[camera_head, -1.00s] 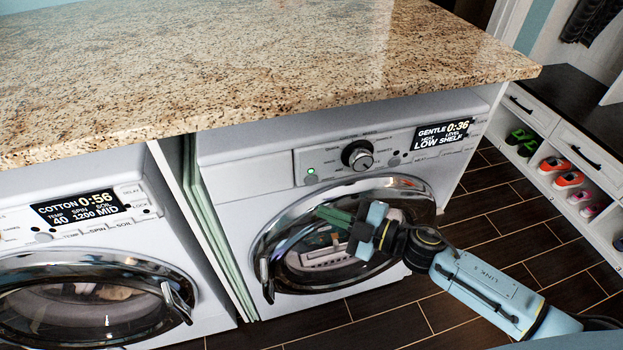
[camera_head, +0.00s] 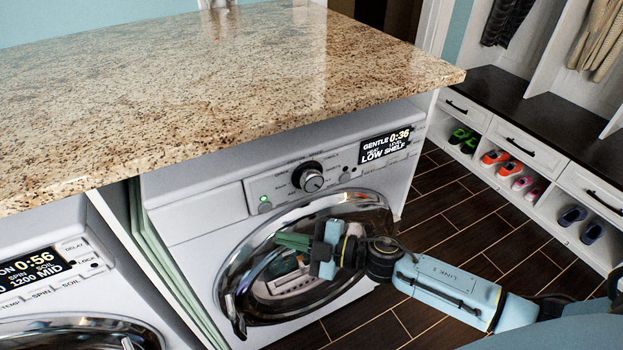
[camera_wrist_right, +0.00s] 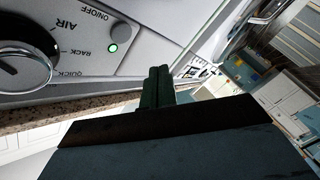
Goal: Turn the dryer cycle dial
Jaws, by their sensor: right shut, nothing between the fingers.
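The dryer (camera_head: 200,220) stands under the granite counter. Its cycle dial (camera_head: 308,177), black with a silver face, sits on the front panel above the round door. The dial also shows large at the left edge of the right wrist view (camera_wrist_right: 22,62). My right gripper (camera_head: 280,240) is in front of the dryer door, below and slightly left of the dial, apart from it. Its green fingers (camera_wrist_right: 157,88) are shut together with nothing between them. My left gripper is not in view.
A second machine (camera_head: 50,270) with its own display stands at the left. The granite counter (camera_head: 220,80) overhangs the dryer panel. A shoe cubby (camera_head: 510,150) stands at the right. Dark tiled floor (camera_head: 470,220) lies open between dryer and cubby.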

